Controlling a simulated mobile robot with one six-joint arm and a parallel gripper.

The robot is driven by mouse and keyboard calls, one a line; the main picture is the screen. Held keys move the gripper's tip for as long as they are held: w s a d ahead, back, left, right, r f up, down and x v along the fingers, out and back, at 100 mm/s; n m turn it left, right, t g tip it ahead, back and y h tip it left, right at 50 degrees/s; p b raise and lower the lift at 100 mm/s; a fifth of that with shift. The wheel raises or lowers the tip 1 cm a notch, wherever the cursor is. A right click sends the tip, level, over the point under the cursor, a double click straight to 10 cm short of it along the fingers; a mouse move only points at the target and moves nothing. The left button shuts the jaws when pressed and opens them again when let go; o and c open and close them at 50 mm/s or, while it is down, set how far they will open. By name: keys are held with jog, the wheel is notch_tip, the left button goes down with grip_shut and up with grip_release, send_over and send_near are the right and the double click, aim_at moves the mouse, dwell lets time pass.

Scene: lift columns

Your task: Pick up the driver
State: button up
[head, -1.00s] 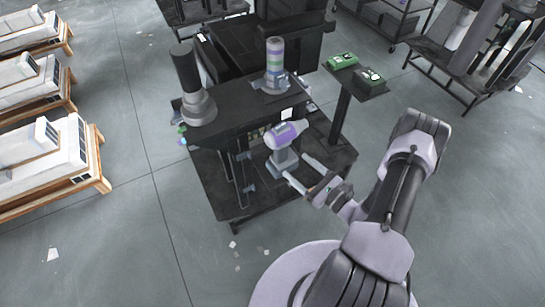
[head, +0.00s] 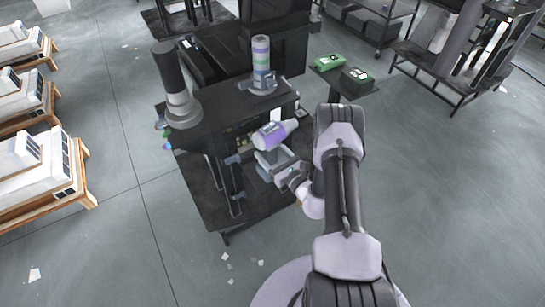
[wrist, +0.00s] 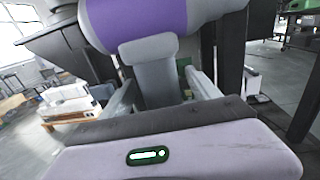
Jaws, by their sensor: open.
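The driver (head: 272,135) is a purple and grey tool at the front edge of the dark workstation. Its barrel lies sideways and its grey handle points down. In the wrist view the purple barrel (wrist: 145,18) fills the top, and the handle (wrist: 158,75) hangs between my two fingers. My gripper (head: 270,163) is open just below the barrel, with a finger on each side of the handle. I see gaps beside the handle in the wrist view. What supports the driver is hidden.
The black workstation (head: 222,108) carries a dark cylinder (head: 175,85) at left and a banded column (head: 261,62) at back. A small stand at right holds a green box (head: 328,62) and a dark box (head: 356,76). Pallets with white units stand at far left. The floor at right is open.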

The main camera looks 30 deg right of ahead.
jog(key=shift+w, duration=0.25)
jog(key=shift+s, duration=0.1)
grip_shut()
jog(key=shift+r, duration=0.1)
